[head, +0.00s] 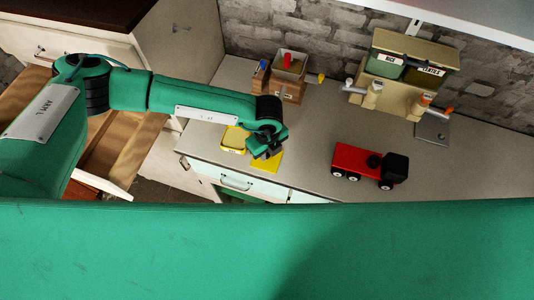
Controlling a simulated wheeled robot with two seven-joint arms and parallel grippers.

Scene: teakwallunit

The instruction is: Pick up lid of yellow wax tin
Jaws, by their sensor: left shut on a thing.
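The yellow wax tin (234,139) stands on the worktop near its front left edge, open side up. Its lid (268,166) is a flat yellow square just to the right of and in front of the tin. My left gripper (267,154) reaches in from the left and is shut on the lid, hiding its far part. I cannot tell whether the lid touches the worktop or is slightly above it. My right gripper is out of view.
A red toy truck (362,164) stands right of the lid. Wooden boxes (289,76), a small yellow object (321,78) and a beige rack with green bins (401,75) stand along the brick wall. An open drawer (125,150) is at left. The worktop's middle is clear.

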